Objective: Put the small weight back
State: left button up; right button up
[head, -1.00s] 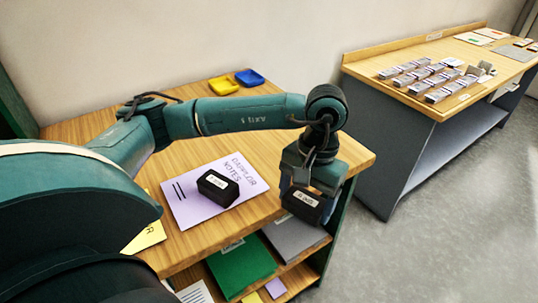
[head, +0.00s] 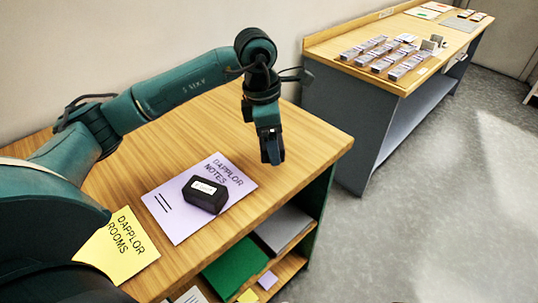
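A small black weight (head: 205,194) with a pale label lies on the purple sheet (head: 172,219) marked Dapplor Notes, on the wooden table. My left arm reaches in from the left above the table. My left gripper (head: 272,152) points down near the table's right side, to the right of the weight and apart from it. It is seen nearly edge-on, its fingers dark. I cannot tell whether they are open or shut, and no labelled block shows at them. My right gripper is not in view.
A yellow sheet (head: 122,246) lies at the table's front left. Shelves below hold a green folder (head: 234,268) and a grey one (head: 283,228). A second table (head: 360,82) with rows of grey blocks stands at the back right. Bare wood surrounds the purple sheet.

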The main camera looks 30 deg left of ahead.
pick_arm(q)
jog(key=w+n, duration=0.1)
jog(key=n, duration=0.2)
jog(key=w+a+r+n+y, duration=0.1)
jog(key=n, duration=0.3)
jog(key=w+r+n, duration=0.1)
jog(key=n, duration=0.2)
jog(key=shift+a+r+n+t, duration=0.15)
jog(key=shift+a+n+t, duration=0.15)
jog(key=shift+a+t, duration=0.1)
jog(key=f+n, duration=0.2)
jog(key=w+f+n+p, duration=0.1)
jog(key=f+n, duration=0.1)
jog(key=f, duration=0.1)
jog(key=a+f+n+y, duration=0.1)
jog(key=f+n, duration=0.1)
jog(key=f, duration=0.1)
jog(key=shift+w+f+p, duration=0.15)
jog(key=shift+f+p, duration=0.05)
jog(key=shift+p, duration=0.2)
jog(key=shift+f, duration=0.35)
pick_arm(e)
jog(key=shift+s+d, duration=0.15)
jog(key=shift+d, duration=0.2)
